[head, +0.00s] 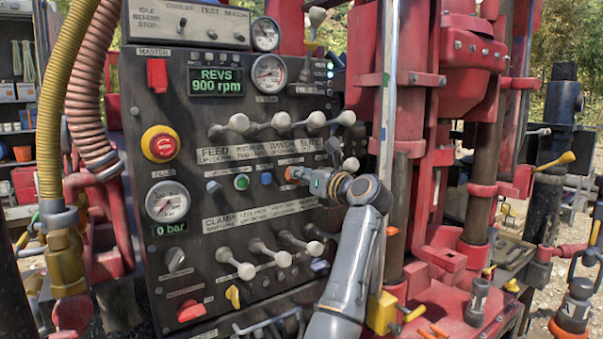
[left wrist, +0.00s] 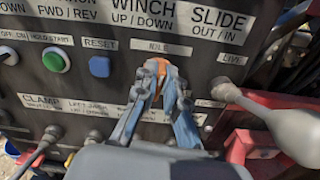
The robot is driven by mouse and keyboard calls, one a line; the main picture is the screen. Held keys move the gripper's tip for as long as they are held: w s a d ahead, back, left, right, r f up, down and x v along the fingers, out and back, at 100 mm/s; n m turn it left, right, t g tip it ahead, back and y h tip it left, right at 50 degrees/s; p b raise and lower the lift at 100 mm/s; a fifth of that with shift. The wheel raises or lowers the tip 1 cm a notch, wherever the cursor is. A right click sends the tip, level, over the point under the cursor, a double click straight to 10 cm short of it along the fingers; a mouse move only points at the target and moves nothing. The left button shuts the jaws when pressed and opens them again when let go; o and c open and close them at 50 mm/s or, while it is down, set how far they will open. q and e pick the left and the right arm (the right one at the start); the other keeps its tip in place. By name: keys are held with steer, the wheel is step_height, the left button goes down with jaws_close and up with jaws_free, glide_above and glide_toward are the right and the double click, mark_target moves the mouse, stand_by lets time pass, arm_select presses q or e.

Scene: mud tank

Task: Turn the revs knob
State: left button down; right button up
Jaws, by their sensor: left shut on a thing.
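The green display (head: 216,82) reads REVS 900 rpm. My right gripper is not in view.
Levers (head: 285,123) with pale round ends stand above the knob, and more (head: 265,250) below. A blue reset button (left wrist: 99,66) and a green button (head: 242,182) sit to its left. A large lever (left wrist: 285,125) stands close on the right in the wrist view.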

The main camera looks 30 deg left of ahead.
arm_select(q)
steer(key=shift+w+d+m+p, duration=0.15)
steer(key=shift+m+p, duration=0.6)
steer(key=shift+m, duration=0.95)
steer(key=shift+w+m+p, duration=0.1)
steer(key=shift+m+p, duration=0.6)
steer(key=shift+m, duration=1)
steer(key=shift+f, duration=0.1)
steer(key=c, duration=1.4)
jaws_free()
